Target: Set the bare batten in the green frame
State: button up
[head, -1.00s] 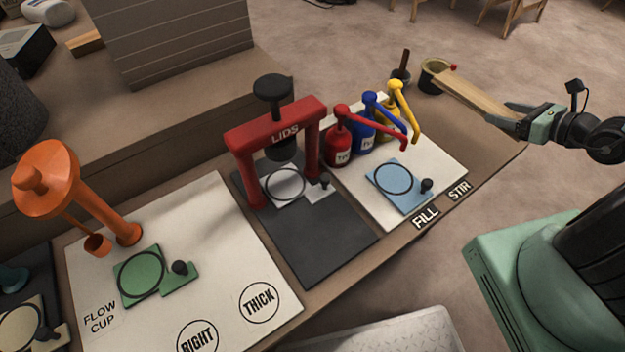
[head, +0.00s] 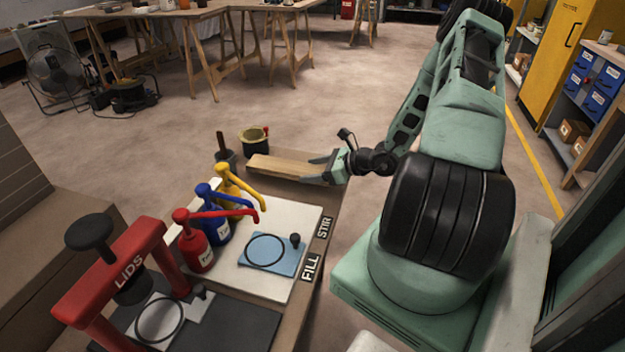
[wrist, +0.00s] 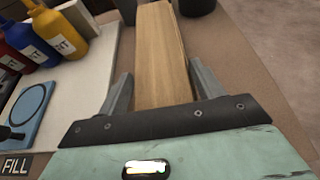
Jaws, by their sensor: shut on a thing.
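A bare wooden batten (head: 284,164) is held at its near end by my gripper (head: 318,170), at the far right end of the bench. In the wrist view the batten (wrist: 162,60) runs straight away from my gripper (wrist: 160,95), between its two fingers. The fingers are shut on it. Whether the batten touches the bench top I cannot tell. No green frame shows in the views of now.
Red, blue and yellow pump bottles (head: 210,230) stand on a white board beside a blue plate (head: 272,255). A red LIDS press (head: 125,265) stands at lower left. A dark pot (head: 255,141) and a brush holder (head: 225,158) stand by the batten's far end. Open floor lies beyond.

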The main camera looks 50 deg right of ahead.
jog(key=shift+f, duration=1.45)
jog(key=shift+f, duration=0.1)
jog(key=shift+f+b, duration=0.1)
jog(key=shift+b, duration=0.2)
jog(key=o, duration=1.1)
jog(key=shift+c, duration=0.2)
